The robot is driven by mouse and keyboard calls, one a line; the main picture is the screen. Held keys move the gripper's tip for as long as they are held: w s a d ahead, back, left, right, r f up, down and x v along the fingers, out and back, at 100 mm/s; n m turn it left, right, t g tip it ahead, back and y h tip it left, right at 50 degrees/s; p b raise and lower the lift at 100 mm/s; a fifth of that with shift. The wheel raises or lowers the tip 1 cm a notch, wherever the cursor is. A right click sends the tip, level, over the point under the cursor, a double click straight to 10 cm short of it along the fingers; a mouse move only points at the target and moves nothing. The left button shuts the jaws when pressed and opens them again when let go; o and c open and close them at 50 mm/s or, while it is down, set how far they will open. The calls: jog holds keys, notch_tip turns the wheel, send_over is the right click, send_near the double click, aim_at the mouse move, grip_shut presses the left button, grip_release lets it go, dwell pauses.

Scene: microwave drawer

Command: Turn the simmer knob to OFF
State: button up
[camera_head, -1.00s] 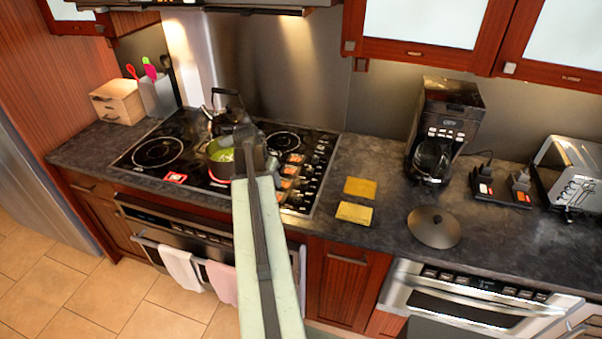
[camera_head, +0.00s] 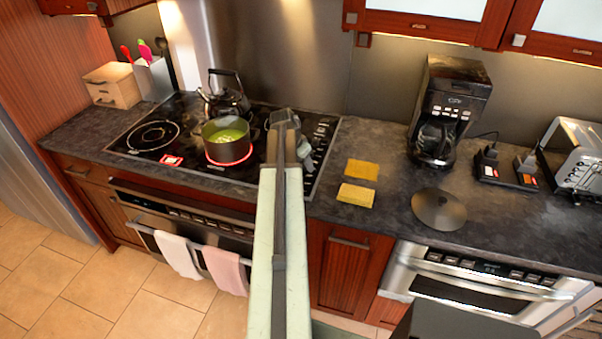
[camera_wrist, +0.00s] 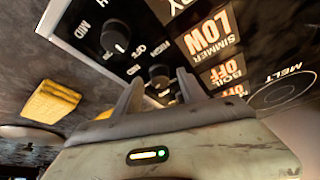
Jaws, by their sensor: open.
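The black cooktop (camera_head: 190,108) has a column of knobs along its right side, partly hidden behind my arm in the head view. In the wrist view, a dark round knob (camera_wrist: 160,74) stands just beyond and between my open fingers. A lit label reading SIMMER LOW (camera_wrist: 212,36) lies to its right, with a BOIL OFF label (camera_wrist: 230,75) below. Another knob (camera_wrist: 115,38) is up and left. My gripper (camera_wrist: 158,88) is open and empty, close above the panel; contact with the knob cannot be told. In the head view my gripper (camera_head: 285,120) covers the cooktop's right part.
A pot of green food (camera_head: 228,140) sits on a glowing burner left of my gripper, with a kettle (camera_head: 225,97) behind. Yellow sponges (camera_head: 356,194) and a lid (camera_head: 438,209) lie on the right counter. A coffee maker (camera_head: 450,105) stands further back.

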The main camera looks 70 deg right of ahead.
grip_shut()
jog(key=shift+a+f, duration=0.1)
jog(key=shift+a, duration=0.55)
jog(key=shift+d, duration=0.45)
jog(key=shift+s+d+n, duration=0.15)
jog(key=shift+d+n, duration=0.05)
jog(key=shift+n, duration=0.2)
jog(key=n+t, duration=0.1)
jog(key=n, duration=0.2)
jog(key=n+t, duration=0.1)
jog(key=n, duration=0.2)
jog(key=shift+s+d+n+t, duration=0.1)
jog(key=shift+s+n+t, duration=0.1)
jog(key=shift+n+t, duration=0.2)
jog(key=n+t, duration=0.1)
jog(key=n, duration=0.2)
jog(key=shift+s+n+t+y, duration=0.1)
jog(key=shift+n+t+y, duration=0.4)
jog(key=shift+n, duration=1.1)
